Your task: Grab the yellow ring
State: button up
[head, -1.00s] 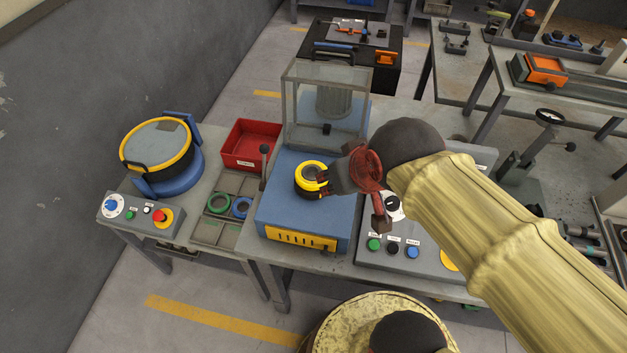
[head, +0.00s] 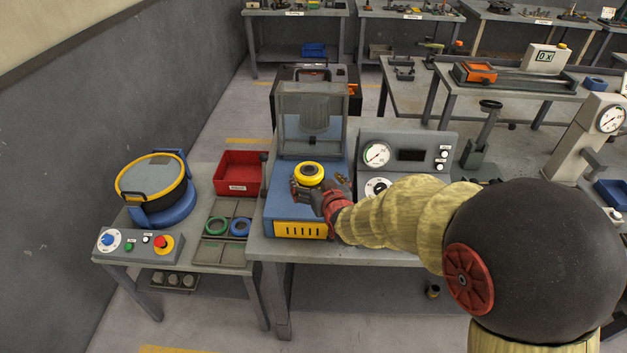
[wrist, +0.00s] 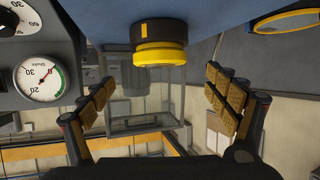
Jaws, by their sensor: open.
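The yellow ring (head: 309,170) sits on a dark round base on the blue bed of the machine (head: 296,212). In the wrist view, which looks upside down, the yellow ring (wrist: 158,55) is against the black base (wrist: 158,32). My gripper (head: 312,192) is low beside the ring, reaching in from the front right. In the wrist view my gripper (wrist: 160,82) is open, with its padded fingers wide apart. The ring lies between their lines in the picture, with visible space on both sides; neither finger touches it there.
A clear guard box (head: 312,118) stands just behind the ring. A gauge panel (head: 405,157) is to the right. A red bin (head: 238,173), a tray with green and blue rings (head: 227,226), and a round lidded machine (head: 155,180) are to the left.

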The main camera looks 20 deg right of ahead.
aim_at(310, 171)
jog(key=shift+b+x, duration=0.8)
jog(key=shift+x, duration=2.75)
jog(key=shift+r, duration=0.1)
jog(key=shift+c, duration=0.3)
jog(key=c, duration=1.3)
